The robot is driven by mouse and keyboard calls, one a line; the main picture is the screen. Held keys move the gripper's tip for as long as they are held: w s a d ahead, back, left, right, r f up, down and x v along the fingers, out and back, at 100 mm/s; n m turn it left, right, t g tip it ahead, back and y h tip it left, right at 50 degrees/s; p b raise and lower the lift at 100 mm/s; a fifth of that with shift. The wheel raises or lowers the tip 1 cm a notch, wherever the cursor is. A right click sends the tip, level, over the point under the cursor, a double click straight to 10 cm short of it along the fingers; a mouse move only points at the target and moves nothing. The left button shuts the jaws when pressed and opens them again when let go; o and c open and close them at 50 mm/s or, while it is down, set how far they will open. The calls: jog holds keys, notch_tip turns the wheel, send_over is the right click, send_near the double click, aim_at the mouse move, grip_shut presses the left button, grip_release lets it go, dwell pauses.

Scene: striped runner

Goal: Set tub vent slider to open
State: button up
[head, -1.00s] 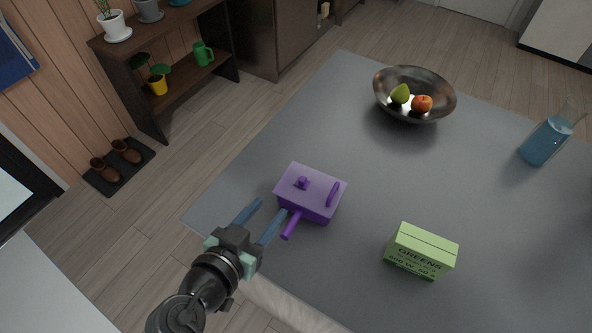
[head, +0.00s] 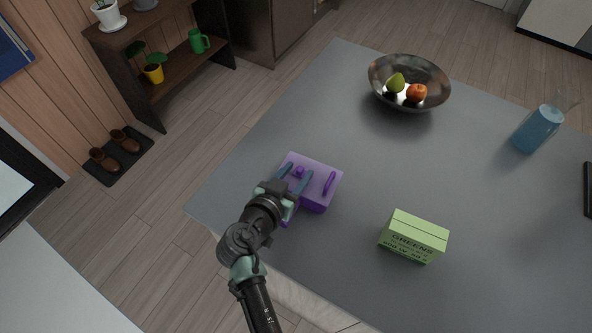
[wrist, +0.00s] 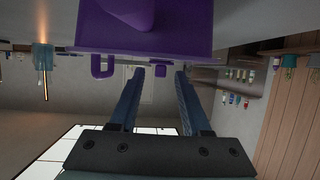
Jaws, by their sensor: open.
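The purple tub (head: 322,196) sits on the grey table, with a looped handle (head: 329,183) on the right of its lid and a small purple knob (head: 299,171), which looks like the vent slider. My gripper (head: 300,170) is open above the lid, its two blue fingers either side of the knob in the head view. I cannot tell whether they touch it. In the wrist view the tub (wrist: 145,38) fills the top, and the open fingers (wrist: 160,72) reach toward its lid side. The tub's front handle is mostly hidden by my gripper.
A green box (head: 413,237) stands to the right of the tub. A metal bowl (head: 436,91) with a pear and an apple is farther back, and a blue jug (head: 538,130) is at the right. The table (head: 300,245) is clear around the tub.

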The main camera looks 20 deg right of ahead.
grip_shut()
dwell(0.3)
dwell(1.2)
